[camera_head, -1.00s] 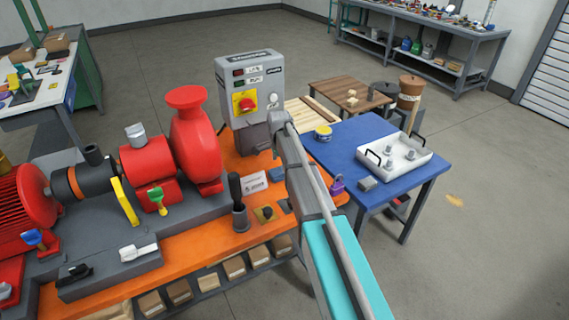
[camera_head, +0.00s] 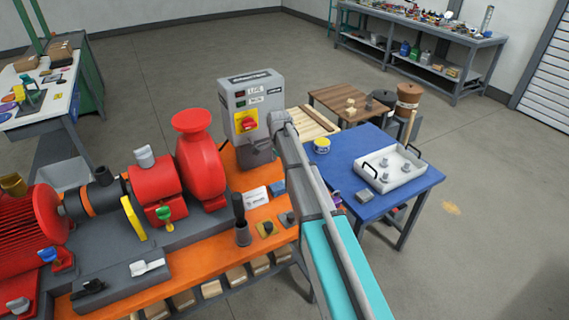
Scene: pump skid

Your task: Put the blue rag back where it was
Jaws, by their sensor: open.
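I cannot pick out a blue rag for certain. A small blue-grey item (camera_head: 277,188) lies on the orange bench (camera_head: 205,246) beside a white card, too small to identify. Another blue-grey block (camera_head: 364,196) lies on the blue table (camera_head: 345,150), near the white tray. My arm rises from the bottom, teal then grey, to a joint in front of the control box. My gripper does not show clearly; the arm's far end is hidden.
A white tray (camera_head: 411,178) with metal parts and a yellow tin (camera_head: 322,146) stand on the blue table. The control box (camera_head: 250,105) and red pump (camera_head: 198,160) stand at the orange bench. Floor is clear to the right.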

